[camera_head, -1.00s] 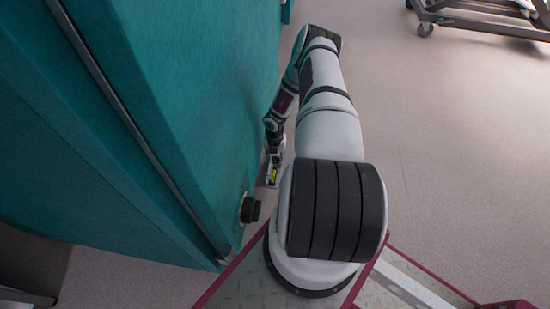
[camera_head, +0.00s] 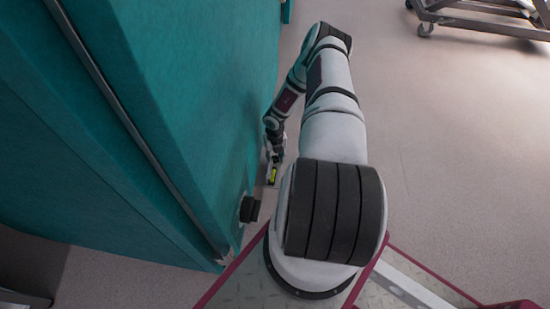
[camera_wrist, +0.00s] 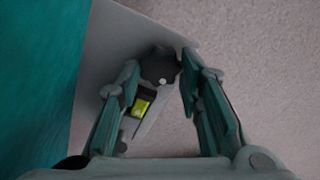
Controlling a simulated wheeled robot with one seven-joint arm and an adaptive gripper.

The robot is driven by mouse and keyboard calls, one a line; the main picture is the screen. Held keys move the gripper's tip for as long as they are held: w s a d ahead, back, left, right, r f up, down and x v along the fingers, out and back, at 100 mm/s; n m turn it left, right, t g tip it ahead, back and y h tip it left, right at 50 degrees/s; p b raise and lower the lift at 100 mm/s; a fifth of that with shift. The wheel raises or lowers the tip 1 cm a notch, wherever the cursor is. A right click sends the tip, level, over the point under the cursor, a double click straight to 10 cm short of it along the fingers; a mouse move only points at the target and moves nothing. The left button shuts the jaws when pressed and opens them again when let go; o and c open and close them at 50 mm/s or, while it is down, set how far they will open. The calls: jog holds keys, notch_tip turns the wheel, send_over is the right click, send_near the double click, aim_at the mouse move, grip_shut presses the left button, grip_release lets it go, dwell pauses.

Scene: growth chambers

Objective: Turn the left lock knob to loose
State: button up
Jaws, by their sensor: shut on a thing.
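A dark, lobed lock knob (camera_wrist: 160,66) with a small white mark shows in the wrist view, in front of a grey plate (camera_wrist: 100,50). My gripper (camera_wrist: 159,74) has its two fingers on either side of the knob, shut on it near the fingertips. A yellow and black part (camera_wrist: 142,107) shows between the fingers, nearer the camera. In the head view my gripper (camera_head: 273,165) is low beside the teal chamber wall (camera_head: 215,90). The knob it holds cannot be made out there. Which way the knob points is unclear.
Another black round knob (camera_head: 249,209) sticks out of the teal wall near my base. Pale open floor (camera_head: 450,150) lies to the right. A wheeled metal frame (camera_head: 480,18) stands at the far right.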

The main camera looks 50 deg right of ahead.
aim_at(275, 159)
jog(key=shift+d+n, duration=0.1)
jog(key=shift+n, duration=0.5)
jog(key=o, duration=1.2)
jog(key=shift+c, duration=0.2)
notch_tip(275, 159, up, 12)
jog(key=shift+c, duration=0.5)
